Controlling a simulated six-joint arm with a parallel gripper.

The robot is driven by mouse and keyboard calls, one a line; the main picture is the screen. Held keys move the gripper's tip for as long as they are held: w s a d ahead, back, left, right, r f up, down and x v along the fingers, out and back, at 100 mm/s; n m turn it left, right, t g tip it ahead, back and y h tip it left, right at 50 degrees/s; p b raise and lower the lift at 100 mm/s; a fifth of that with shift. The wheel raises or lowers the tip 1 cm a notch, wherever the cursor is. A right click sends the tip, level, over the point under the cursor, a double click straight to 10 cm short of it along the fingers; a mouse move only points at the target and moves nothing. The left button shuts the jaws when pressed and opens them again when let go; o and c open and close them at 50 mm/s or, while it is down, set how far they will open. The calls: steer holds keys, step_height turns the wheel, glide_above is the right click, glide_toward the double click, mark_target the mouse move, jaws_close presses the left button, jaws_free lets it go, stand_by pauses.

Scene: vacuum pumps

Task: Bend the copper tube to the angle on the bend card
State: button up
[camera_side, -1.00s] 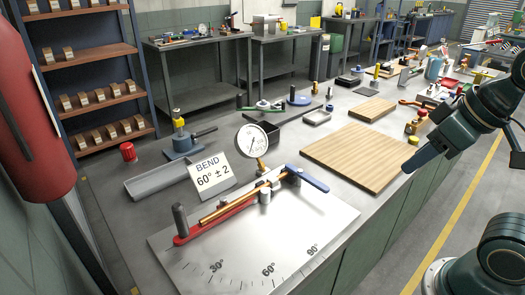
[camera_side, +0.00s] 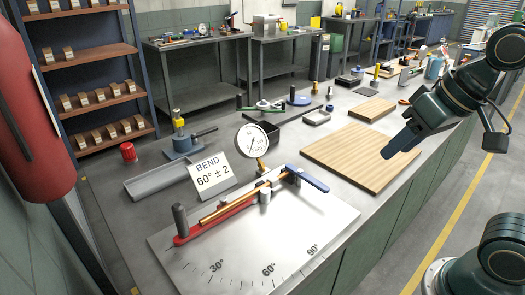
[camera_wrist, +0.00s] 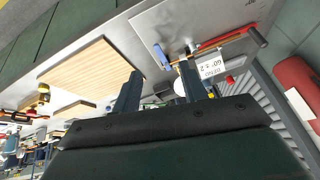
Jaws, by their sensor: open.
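The copper tube (camera_side: 233,205) lies straight along the red lever arm (camera_side: 208,225) of the bender, on a metal plate (camera_side: 305,228) marked 30°, 60° and 90°. The red arm ends in a dark upright handle (camera_side: 180,219). A blue lever (camera_side: 307,179) sits at the tube's other end. The bend card (camera_side: 211,174) behind reads "BEND 60° ± 2". My gripper (camera_side: 388,151) is above the wooden board, right of the bender, apart from everything. In the wrist view its two fingers (camera_wrist: 160,84) are spread and empty; the bender shows beyond them, with the copper tube (camera_wrist: 222,43) at upper right.
A round gauge (camera_side: 251,140) stands behind the tube. A grey tray (camera_side: 158,181) and a blue-based tool (camera_side: 184,144) are at the left. The wooden board (camera_side: 350,158) is bare. A smaller board (camera_side: 367,110) and various parts lie farther back.

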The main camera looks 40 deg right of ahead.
steer(key=w+a+r+m+y, duration=0.1)
steer(key=w+a+r+m, duration=0.1)
steer(key=w+a+m, duration=0.6)
steer(key=m+g+y, duration=0.3)
steer(key=m+g, duration=0.1)
steer(key=m, duration=0.9)
glide_above(181, 236)
steer(key=d, duration=0.4)
steer(key=f, duration=1.2)
steer(key=shift+s+a, duration=0.2)
steer(key=shift+a, duration=0.05)
steer(key=shift+f+n, duration=0.15)
steer(key=shift+n, duration=0.15)
steer(key=shift+x, duration=4.35)
steer(key=shift+w, duration=0.15)
